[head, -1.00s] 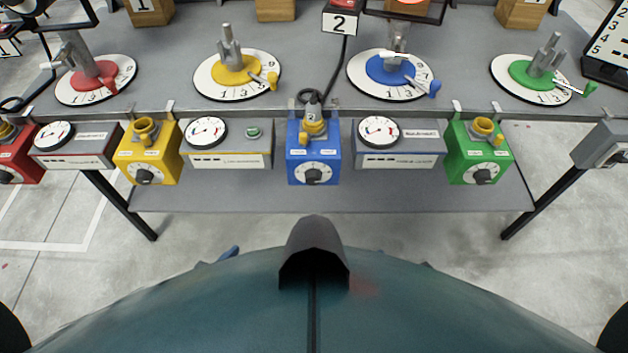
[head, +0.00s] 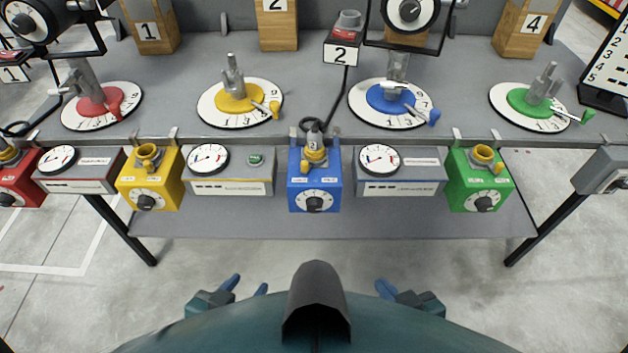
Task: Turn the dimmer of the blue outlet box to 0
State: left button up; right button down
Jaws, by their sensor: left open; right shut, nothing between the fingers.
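The blue outlet box (head: 297,178) hangs at the front edge of the bench, near the middle of the head view. Its dimmer is a black knob (head: 314,204) on a white dial low on its front face; the setting is too small to read. A plug with a yellow ring (head: 314,156) sits in the socket on top. My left gripper (head: 246,288) is open and empty, low and left of the box. My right gripper (head: 385,288) is shut and empty, low and right of the box. Both are well apart from the box.
Yellow (head: 165,180), green (head: 466,193) and red (head: 27,191) outlet boxes hang along the same edge, with grey meter boxes (head: 228,171) between. A black cable (head: 343,95) runs from the plug across the bench. A lower shelf (head: 400,222) lies beneath. The floor (head: 480,285) in front is clear.

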aim_at(314, 204)
jog(key=l+u, duration=0.15)
jog(key=l, duration=1.5)
